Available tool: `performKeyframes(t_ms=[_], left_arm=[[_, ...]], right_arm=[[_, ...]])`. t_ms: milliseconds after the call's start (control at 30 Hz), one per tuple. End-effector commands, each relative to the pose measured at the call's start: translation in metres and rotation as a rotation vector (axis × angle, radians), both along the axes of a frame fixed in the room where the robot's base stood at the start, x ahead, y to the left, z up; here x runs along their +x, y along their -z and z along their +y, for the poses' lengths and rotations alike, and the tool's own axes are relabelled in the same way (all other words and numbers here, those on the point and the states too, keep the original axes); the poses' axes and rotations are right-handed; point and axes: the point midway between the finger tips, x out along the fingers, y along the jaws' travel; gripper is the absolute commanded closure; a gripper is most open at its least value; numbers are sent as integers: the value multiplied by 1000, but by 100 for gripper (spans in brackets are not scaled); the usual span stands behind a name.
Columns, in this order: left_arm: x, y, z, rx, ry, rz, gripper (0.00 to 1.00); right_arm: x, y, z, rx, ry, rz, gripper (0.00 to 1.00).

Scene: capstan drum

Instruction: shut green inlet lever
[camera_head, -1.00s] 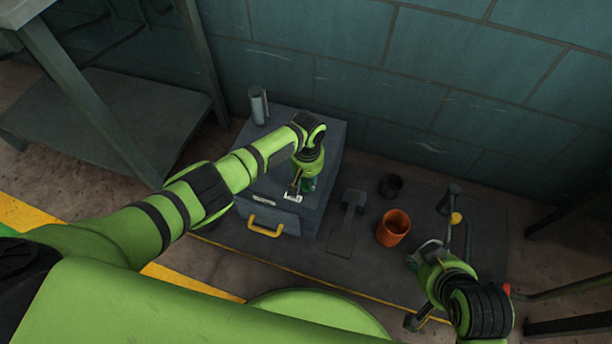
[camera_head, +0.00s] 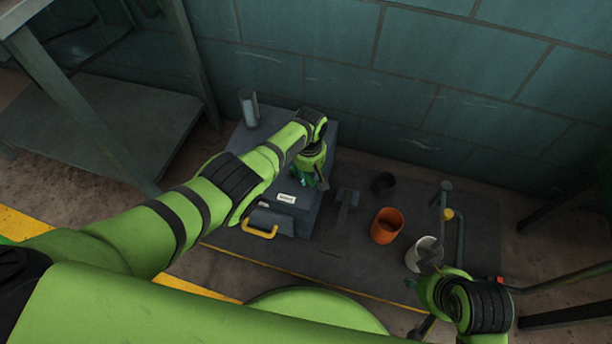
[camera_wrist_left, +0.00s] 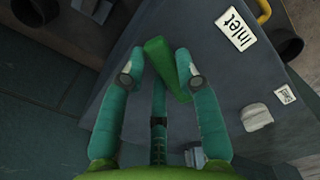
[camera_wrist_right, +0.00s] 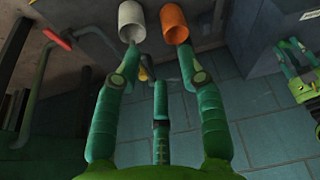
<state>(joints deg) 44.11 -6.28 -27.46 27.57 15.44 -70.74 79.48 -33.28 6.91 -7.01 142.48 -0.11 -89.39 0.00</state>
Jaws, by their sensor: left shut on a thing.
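The green inlet lever (camera_wrist_left: 166,66) lies on top of the grey box (camera_wrist_left: 215,90), close to the white "Inlet" label (camera_wrist_left: 236,33), in the left wrist view. My left gripper (camera_wrist_left: 160,76) is shut on the lever, with one finger on each side of it. In the head view my left gripper (camera_head: 316,181) comes down onto the box top and hides most of the lever. My right gripper (camera_wrist_right: 156,62) is open and empty, with the pale cup and orange cup beyond its fingertips.
The pale cup (camera_head: 425,254), orange cup (camera_head: 387,226) and dark cup (camera_head: 384,183) stand right of the box. A pipe (camera_head: 460,240) rises beside them. The box front has a yellow handle (camera_head: 260,232). A table stands at left, and the wall is close behind.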

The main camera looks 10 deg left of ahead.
Motion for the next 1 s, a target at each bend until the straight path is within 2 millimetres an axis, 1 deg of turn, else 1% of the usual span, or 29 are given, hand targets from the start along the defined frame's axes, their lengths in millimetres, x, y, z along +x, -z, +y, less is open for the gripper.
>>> performKeyframes(t_ms=[33, 200, 300, 400, 500, 700, 800, 1000], left_arm=[[0, 4, -2, -2, -45, 5, 100], [6, 4, -3, -2, -185, 5, 100], [10, 3, -3, -1, -255, 5, 100], [12, 3, -3, 0, -314, 4, 100], [14, 3, -3, -1, -359, 5, 100], [17, 2, -3, 0, -416, 4, 100], [18, 2, -3, 0, -428, 4, 100], [18, 2, -3, 0, -438, 4, 100]], right_arm=[[15, 0, 5, 10, -9, -68, 60], [57, -19, 20, 47, -37, -291, 60], [78, -33, 29, 68, -53, -414, 60], [93, -48, 37, 89, -66, -519, 60], [105, -61, 43, 106, -78, -604, 60], [117, -79, 51, 128, -91, -711, 60], [119, -84, 53, 133, -95, -735, 60], [120, -86, 53, 136, -95, -748, 60]])
